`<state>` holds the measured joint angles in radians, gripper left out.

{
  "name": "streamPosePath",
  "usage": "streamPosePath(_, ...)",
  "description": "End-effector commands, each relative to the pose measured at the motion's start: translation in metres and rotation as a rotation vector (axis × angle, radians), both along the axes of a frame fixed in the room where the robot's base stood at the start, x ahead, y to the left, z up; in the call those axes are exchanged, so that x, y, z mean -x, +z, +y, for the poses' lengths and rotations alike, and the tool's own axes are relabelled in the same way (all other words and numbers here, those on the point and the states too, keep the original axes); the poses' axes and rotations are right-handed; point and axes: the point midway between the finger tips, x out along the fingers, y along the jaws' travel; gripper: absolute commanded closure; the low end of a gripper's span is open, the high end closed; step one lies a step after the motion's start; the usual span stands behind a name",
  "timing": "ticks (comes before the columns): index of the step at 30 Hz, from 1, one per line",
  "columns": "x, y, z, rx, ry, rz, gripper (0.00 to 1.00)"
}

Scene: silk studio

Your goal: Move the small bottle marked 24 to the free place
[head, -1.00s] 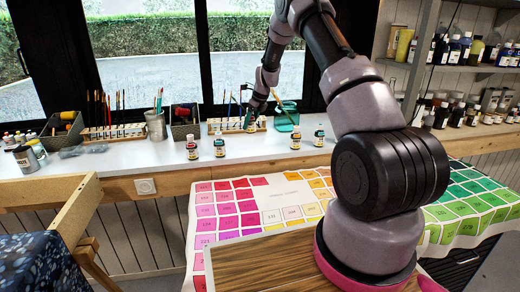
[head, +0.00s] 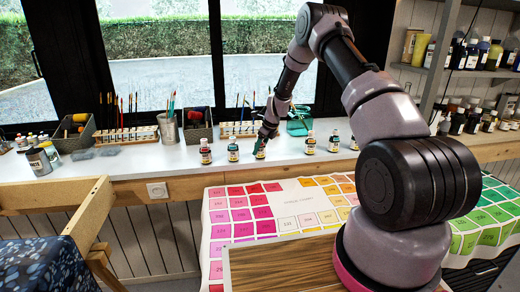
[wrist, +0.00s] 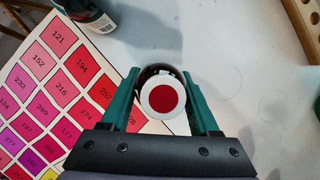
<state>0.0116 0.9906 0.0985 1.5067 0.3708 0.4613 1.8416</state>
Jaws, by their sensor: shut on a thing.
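My gripper (wrist: 165,112) is shut on a small bottle (wrist: 163,96), whose white cap with a red dot shows between the teal fingers in the wrist view. In the head view the held bottle (head: 259,150) is at the counter's front part, seemingly upright and at the level of its neighbours; I cannot tell if it touches the counter. Its number is not readable. Two small bottles (head: 206,151) (head: 233,150) stand to its left, and others (head: 310,143) (head: 334,141) to its right with a gap between. A dark bottle (wrist: 95,14) shows at the wrist view's top left.
The white counter (head: 140,165) has brush racks (head: 132,134), a metal cup (head: 167,127) and a teal container (head: 299,122) along the back. A wooden strip (wrist: 303,25) lies at the wrist view's top right.

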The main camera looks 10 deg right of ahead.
Motion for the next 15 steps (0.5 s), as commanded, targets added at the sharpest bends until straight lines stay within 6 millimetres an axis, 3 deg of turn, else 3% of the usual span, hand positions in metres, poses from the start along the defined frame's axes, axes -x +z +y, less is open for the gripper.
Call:
streamPosePath(11,-0.0003,-0.0052,0.0003,-0.001,0.000,-0.001,0.99)
streamPosePath(12,-0.0003,-0.0047,0.0003,-0.001,0.000,-0.001,0.23)
streamPosePath(13,-0.0003,-0.0046,0.0003,-0.001,0.000,-0.001,0.11)
streamPosePath(15,-0.0003,-0.0045,0.0002,-0.001,0.000,-0.001,0.08)
